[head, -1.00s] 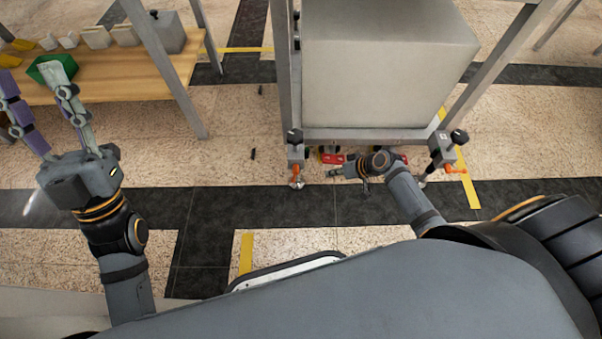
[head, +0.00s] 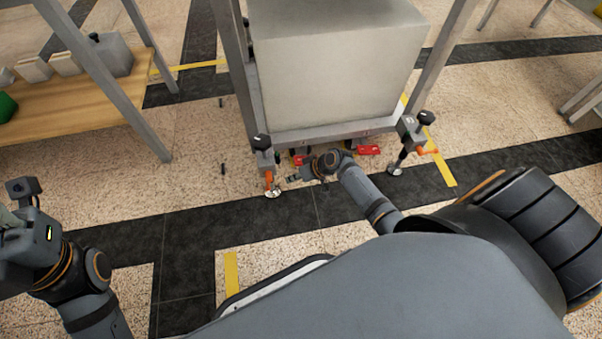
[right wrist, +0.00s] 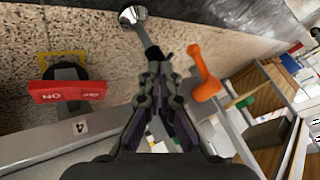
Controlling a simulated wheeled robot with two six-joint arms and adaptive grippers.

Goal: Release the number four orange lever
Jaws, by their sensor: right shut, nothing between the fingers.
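The orange lever (head: 268,178) hangs at the front left leg foot of the grey frame. In the right wrist view the orange lever (right wrist: 203,75) stands just right of my fingertips, with a small visible gap. My right gripper (head: 291,178) reaches in low from the right, beside the lever. In the right wrist view my right gripper (right wrist: 155,75) is shut and empty, pointing towards the metal levelling foot (right wrist: 132,16). My left gripper (head: 20,225) is at the left edge, its fingers largely cut off.
A red caster pedal (right wrist: 67,91) is left of my right fingers. Another orange lever (head: 428,152) is at the front right leg. A big grey block (head: 335,75) sits in the frame. A wooden table (head: 75,103) stands at left. The floor in front is clear.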

